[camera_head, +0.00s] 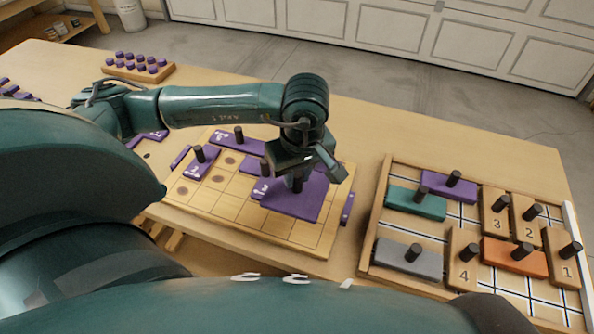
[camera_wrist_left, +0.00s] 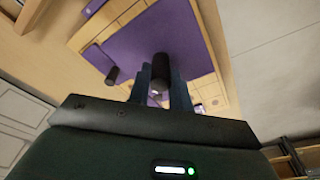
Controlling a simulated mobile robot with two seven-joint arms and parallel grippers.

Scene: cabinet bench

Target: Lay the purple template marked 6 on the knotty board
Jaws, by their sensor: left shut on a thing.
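My left gripper (camera_head: 300,178) is shut on the dark peg of a large purple template (camera_head: 302,200). The template is over the right part of the knotty board (camera_head: 235,211), a pale gridded wooden board with dark knots; I cannot tell whether it touches the board. The white mark on it is too small to read surely. In the left wrist view, the peg (camera_wrist_left: 160,68) stands between the fingers, with purple template surface (camera_wrist_left: 170,35) beyond. Smaller purple templates (camera_head: 200,164) with pegs lie at the board's left and back. My right gripper is not in view.
A wooden tray (camera_head: 376,222) at the right holds teal, grey, orange and purple pieces and numbered wooden blocks. A rack of purple pegs (camera_head: 139,73) stands at the back left. Bare table (camera_head: 400,145) lies behind the tray.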

